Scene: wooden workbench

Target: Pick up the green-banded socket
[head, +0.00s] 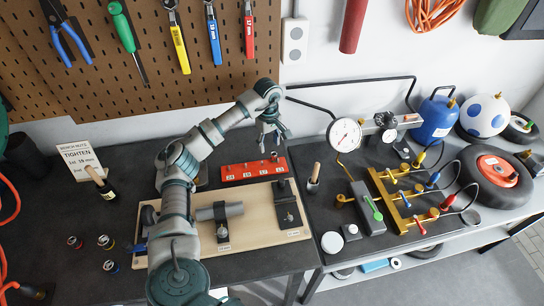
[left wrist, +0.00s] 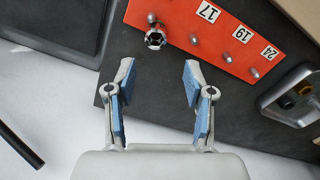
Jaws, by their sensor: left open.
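My left gripper (head: 271,136) is open and empty, above the far right end of the orange-red socket rail (head: 240,174). The left wrist view shows its two blue-padded fingers (left wrist: 158,78) spread apart. A small chrome socket (left wrist: 155,39) stands at the rail (left wrist: 215,42) just ahead of the gap between them, not between the pads. No green band can be made out on it. Three small sockets stand on the dark bench at the left: one reddish (head: 75,242), one yellowish (head: 106,241), one bluish (head: 110,265).
The rail has bare pegs by numbered labels. A wooden board (head: 255,217) with metal fixtures lies in front of it. A sign (head: 80,160) stands at the left. A gauge (head: 344,135), yellow manifold (head: 385,193) and blue tank (head: 433,120) crowd the right. The pegboard (head: 150,65) is behind.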

